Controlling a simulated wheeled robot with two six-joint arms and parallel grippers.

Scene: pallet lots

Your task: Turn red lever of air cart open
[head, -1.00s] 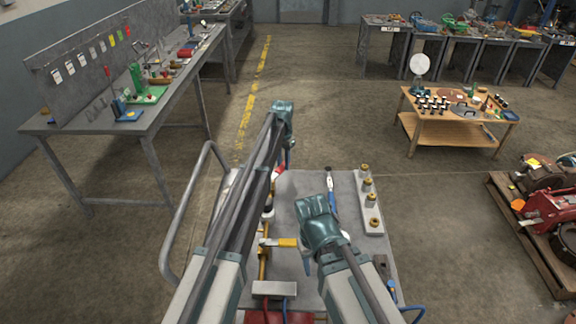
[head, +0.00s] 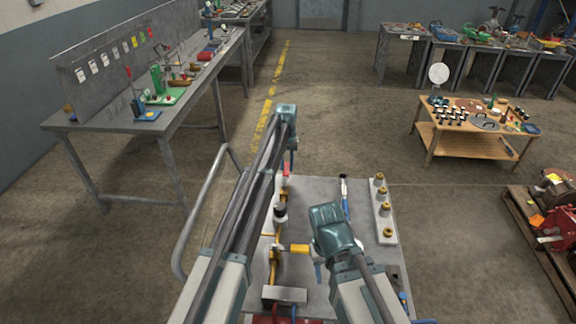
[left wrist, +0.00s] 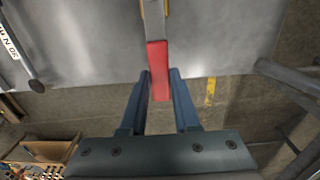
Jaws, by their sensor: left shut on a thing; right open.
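The air cart (head: 322,190) is a grey flat-topped cart in front of me in the head view. Its red lever (head: 287,169) shows near the far left edge of the top, just below my left gripper (head: 290,165). In the left wrist view the red lever (left wrist: 158,68) lies between the two blue fingers of my left gripper (left wrist: 160,78), which is shut on it. The lever's grey root runs over the cart top. My right gripper (head: 318,268) is open over the middle of the cart, beside a yellow lever (head: 299,249); its fingers are mostly hidden.
A rail (head: 190,220) curves along the cart's left side. A block with brass fittings (head: 383,210) stands on its right. A grey workbench (head: 150,122) is at left, a wooden table (head: 470,146) at right, a pallet with red machinery (head: 530,225) at far right. Floor between is clear.

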